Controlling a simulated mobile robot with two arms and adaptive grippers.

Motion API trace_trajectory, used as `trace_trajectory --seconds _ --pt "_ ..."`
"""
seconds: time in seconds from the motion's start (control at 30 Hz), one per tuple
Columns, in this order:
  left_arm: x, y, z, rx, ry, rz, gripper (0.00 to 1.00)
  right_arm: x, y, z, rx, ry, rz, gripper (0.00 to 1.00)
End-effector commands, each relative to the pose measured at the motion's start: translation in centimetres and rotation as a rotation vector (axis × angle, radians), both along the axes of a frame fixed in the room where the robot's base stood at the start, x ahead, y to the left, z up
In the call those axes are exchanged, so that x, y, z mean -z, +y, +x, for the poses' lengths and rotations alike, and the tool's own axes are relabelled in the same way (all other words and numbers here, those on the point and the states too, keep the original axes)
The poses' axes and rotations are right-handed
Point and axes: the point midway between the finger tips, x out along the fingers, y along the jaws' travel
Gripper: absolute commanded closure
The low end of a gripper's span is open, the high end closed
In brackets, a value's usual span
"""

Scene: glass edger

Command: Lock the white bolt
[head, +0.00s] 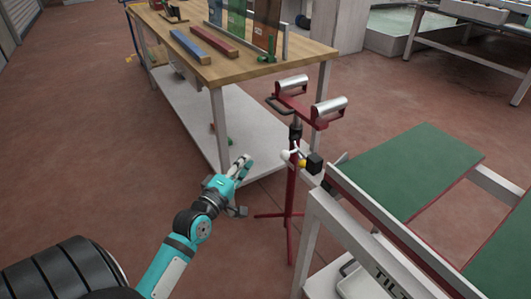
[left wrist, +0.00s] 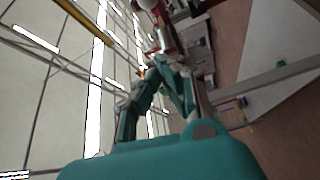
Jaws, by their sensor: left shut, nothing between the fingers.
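A white knob (head: 286,155), which looks like the end of the white bolt, shows at the near corner of the green-topped tilting table in the head view. A yellow piece (head: 301,164) and a black block (head: 314,164) are beside it. My left gripper (head: 243,161) is shut and empty, apart from the knob and to its left. In the left wrist view the teal fingers (left wrist: 152,66) come together. A pale round thing (left wrist: 145,4) shows at the top edge there; I cannot tell whether it is the knob. My right gripper is not in view.
A red roller stand (head: 293,190) stands just behind the knob. A wooden workbench (head: 255,68) with a lower white shelf is at the back left. The green tilting table (head: 410,170) fills the right side. The red floor left of my arm is clear.

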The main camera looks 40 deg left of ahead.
Motion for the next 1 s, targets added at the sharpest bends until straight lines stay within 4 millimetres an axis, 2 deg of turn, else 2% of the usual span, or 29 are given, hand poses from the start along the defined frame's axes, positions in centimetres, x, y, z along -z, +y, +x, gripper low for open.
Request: trace_trajectory --seconds 0.17,0.43,0.53,0.7,1.0 --pt "-0.2 0.3 2.2 0.000 -0.003 0.001 1.00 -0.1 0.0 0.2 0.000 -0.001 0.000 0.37" --pt "-0.5 1.1 8.0 0.001 -0.003 0.000 1.00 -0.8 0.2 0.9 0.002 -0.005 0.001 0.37" --pt "-0.7 1.4 9.9 -0.001 -0.002 0.001 1.00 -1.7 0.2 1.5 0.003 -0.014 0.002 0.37" --pt "0.0 -1.3 9.2 0.002 0.002 -0.003 1.00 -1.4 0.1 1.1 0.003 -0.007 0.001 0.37" --pt "0.2 -2.6 8.9 0.000 0.001 0.002 1.00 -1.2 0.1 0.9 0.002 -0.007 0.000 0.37"
